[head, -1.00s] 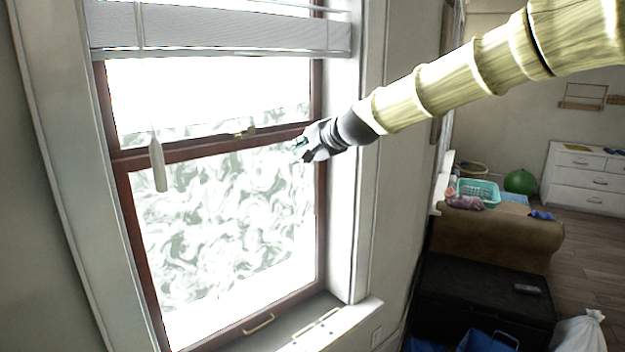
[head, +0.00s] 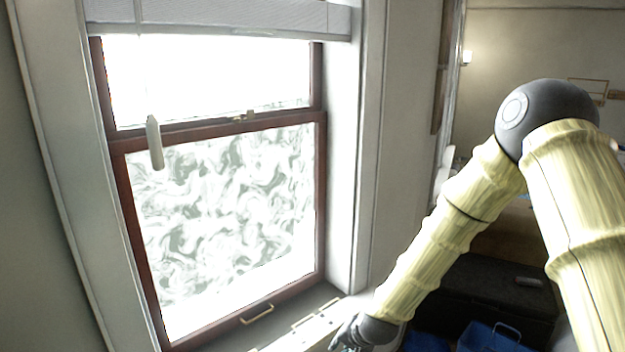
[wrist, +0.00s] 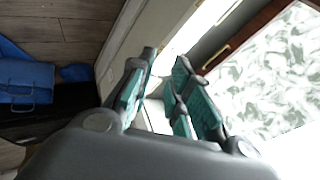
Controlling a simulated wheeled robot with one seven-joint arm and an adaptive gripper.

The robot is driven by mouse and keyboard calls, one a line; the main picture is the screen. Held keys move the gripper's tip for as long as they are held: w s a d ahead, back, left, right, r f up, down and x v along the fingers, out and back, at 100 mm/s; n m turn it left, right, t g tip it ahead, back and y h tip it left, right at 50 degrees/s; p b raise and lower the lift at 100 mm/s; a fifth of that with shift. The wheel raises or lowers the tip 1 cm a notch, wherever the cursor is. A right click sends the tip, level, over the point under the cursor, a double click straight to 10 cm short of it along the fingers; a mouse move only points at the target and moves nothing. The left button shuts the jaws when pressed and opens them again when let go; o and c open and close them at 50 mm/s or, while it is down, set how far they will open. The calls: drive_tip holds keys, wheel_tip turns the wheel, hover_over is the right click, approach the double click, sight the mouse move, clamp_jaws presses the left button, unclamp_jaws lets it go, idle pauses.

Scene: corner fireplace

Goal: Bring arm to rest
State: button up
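My arm shows at the right of the head view, bent at the elbow, with its forearm slanting down to the left. My gripper (head: 350,338) is low in the head view, in front of the window sill, partly cut off by the bottom edge. In the wrist view my gripper (wrist: 160,95) has its teal-padded fingers spread apart. Nothing is between them, so it is open and empty.
A red-framed window (head: 318,200) with a brass handle (head: 257,314) stands to the left of my gripper. The sill (head: 290,335) is close to it. A blue container (head: 490,338) and a dark chest (head: 480,285) are at the lower right. A blue bag (wrist: 25,80) shows in the wrist view.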

drive_tip(key=s+d+f+n+g+h+b, duration=0.15)
drive_tip(key=s+d+f, duration=0.25)
drive_tip(key=s+f, duration=0.7)
drive_tip(key=s+d+f+n+g+b, duration=0.1)
drive_tip(key=s+d+f, duration=0.2)
drive_tip(key=s, duration=0.7)
drive_tip(key=s+d+f+n+g+h+b, duration=0.1)
drive_tip(key=s+d+f+g, duration=0.1)
drive_tip(key=s+d+f, duration=0.2)
drive_tip(key=s+d+f+n+g+b, duration=0.1)
drive_tip(key=s+f, duration=0.7)
drive_tip(key=s, duration=0.9)
drive_tip(key=d+n, duration=0.1)
drive_tip(key=d, duration=0.1)
drive_tip(key=shift+s+d+h+b, duration=0.15)
drive_tip(key=shift+d+h+b, duration=0.15)
drive_tip(key=shift+d+h, duration=0.05)
drive_tip(key=shift+f, duration=0.1)
